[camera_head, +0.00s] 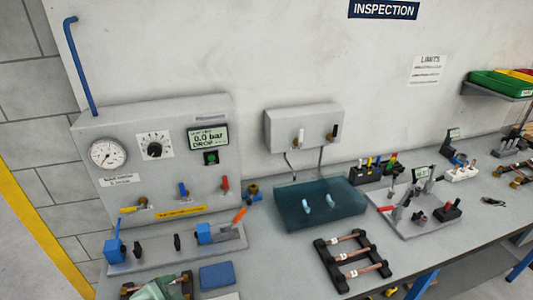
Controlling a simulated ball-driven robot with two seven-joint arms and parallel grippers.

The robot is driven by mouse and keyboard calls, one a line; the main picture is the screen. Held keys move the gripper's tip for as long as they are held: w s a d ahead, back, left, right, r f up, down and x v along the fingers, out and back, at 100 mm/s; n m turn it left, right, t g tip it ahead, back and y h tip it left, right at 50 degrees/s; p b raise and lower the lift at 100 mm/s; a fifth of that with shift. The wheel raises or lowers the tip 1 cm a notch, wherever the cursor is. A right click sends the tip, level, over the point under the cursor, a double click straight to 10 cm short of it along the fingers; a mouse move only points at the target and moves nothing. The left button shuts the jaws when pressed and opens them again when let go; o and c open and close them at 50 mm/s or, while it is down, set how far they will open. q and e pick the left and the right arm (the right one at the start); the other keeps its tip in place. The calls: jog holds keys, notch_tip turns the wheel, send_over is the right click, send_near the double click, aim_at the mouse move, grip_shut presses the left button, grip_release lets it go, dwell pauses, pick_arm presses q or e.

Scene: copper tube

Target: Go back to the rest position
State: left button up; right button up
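Neither of my grippers shows in the head view, and no arm of mine is visible. Copper tubes (350,256) lie across a black rack (332,272) at the front middle of the grey bench (285,262). More copper pieces lie in a second dark holder at the lower left, partly covered by a pale green cloth (160,289). A grey test panel (215,170) with a round gauge (108,154) stands at the left; its display reads 0.0 bar.
A blue-handled clamp fixture (178,245) stands before the panel, near a blue block (216,275). A dark teal tank (320,203) sits mid-bench. A fixture plate (415,207) and small tools fill the right. Coloured bins (497,84) sit on a shelf.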

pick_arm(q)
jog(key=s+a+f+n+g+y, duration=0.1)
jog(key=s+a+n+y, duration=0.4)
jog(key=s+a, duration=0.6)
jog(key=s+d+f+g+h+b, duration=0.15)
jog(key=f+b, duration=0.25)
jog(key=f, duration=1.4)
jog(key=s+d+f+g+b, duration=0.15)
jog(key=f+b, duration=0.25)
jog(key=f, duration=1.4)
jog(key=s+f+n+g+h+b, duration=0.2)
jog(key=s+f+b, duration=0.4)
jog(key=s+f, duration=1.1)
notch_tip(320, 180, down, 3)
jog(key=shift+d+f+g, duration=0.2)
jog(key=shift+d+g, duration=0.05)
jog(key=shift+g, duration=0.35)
